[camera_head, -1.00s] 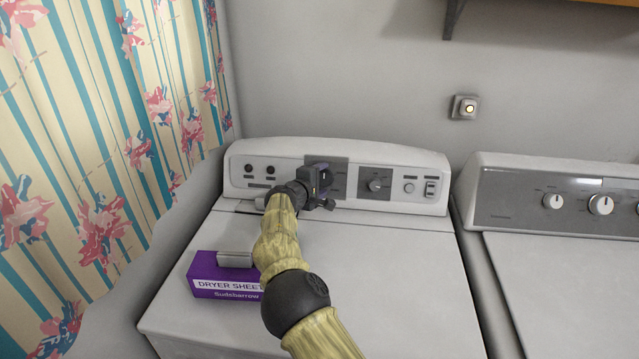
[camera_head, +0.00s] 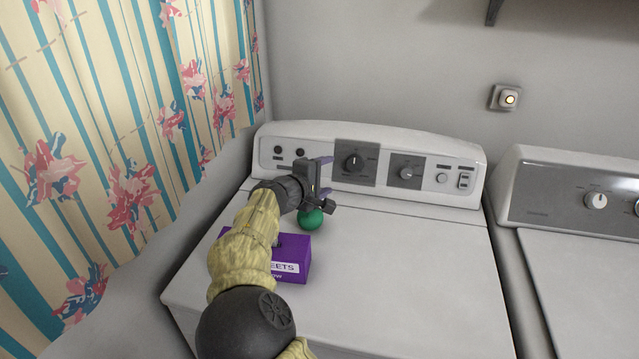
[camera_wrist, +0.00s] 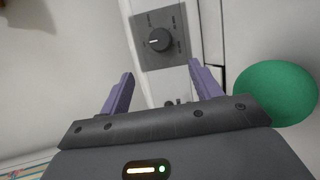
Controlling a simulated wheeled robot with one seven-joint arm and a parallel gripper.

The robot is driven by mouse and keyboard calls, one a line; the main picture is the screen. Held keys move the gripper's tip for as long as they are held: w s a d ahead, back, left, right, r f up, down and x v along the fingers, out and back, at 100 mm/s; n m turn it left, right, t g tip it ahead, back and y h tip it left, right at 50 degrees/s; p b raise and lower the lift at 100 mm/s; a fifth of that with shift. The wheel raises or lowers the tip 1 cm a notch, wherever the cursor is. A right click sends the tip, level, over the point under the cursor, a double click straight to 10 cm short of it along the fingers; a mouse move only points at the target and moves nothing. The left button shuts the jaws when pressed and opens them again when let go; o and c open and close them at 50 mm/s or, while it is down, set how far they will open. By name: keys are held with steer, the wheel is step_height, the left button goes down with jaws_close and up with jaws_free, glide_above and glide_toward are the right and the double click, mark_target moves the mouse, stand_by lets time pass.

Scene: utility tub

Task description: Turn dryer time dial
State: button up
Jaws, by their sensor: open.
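The dryer time dial (camera_head: 354,162) is a black knob with a light pointer line on a dark grey square plate, on the dryer's back control panel. It also shows in the wrist view (camera_wrist: 159,40), beyond and between the fingertips. My gripper (camera_head: 325,175) is open and empty, in front of the panel and to the left of the dial, apart from it. In the wrist view its two purple fingers (camera_wrist: 162,75) are spread, with nothing between them. The dryer (camera_head: 400,250) is white.
A green ball (camera_head: 311,219) lies on the dryer top just below my gripper, close to the right finger in the wrist view (camera_wrist: 275,93). A purple dryer sheets box (camera_head: 294,255) stands partly behind my arm. A smaller knob (camera_head: 405,173) is right of the dial. The dryer top's right side is clear.

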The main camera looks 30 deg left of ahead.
steer(key=v, duration=0.3)
steer(key=shift+s, duration=0.15)
stand_by(0.3)
